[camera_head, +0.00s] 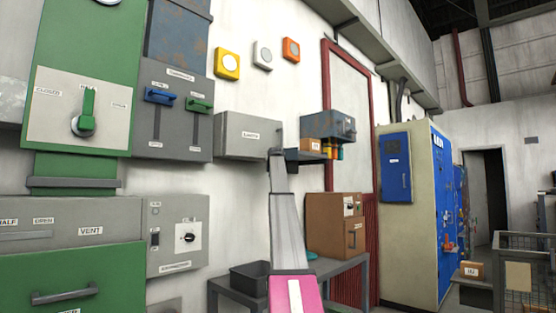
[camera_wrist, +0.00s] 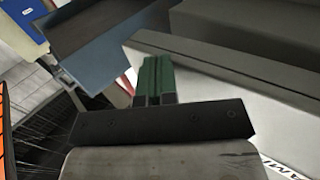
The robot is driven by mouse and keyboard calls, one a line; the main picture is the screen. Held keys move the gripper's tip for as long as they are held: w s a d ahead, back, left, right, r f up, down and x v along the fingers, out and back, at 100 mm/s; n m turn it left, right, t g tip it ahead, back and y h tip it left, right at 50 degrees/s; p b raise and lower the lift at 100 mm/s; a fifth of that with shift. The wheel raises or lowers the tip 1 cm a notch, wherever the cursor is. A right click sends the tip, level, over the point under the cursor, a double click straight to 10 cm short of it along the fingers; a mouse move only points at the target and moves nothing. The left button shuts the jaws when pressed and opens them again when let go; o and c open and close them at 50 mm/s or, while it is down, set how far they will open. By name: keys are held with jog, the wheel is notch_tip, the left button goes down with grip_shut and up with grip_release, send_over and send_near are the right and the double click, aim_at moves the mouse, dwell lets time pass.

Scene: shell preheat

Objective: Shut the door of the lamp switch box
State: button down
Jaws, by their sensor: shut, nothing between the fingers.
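My green fingers (camera_wrist: 155,62) are together and empty, close beside the panel's edge. A dark line runs along that edge, but I cannot tell how far the door stands open, or whether the fingers touch it.
A brown cabinet (camera_head: 336,224) and a dark bin (camera_head: 250,277) stand below. Grey and green panels (camera_head: 88,75) cover the left wall.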

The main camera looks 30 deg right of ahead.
jog(key=w, duration=0.4)
jog(key=shift+w+a, duration=0.2)
jog(key=shift+a, duration=0.2)
jog(key=shift+w+a+r, duration=0.1)
jog(key=shift+w, duration=0.2)
jog(key=shift+w, duration=0.1)
jog(key=shift+r, duration=0.1)
jog(key=shift+s, duration=0.5)
jog(key=s+d, duration=0.5)
jog(key=s, duration=0.8)
jog(key=shift+f, duration=0.2)
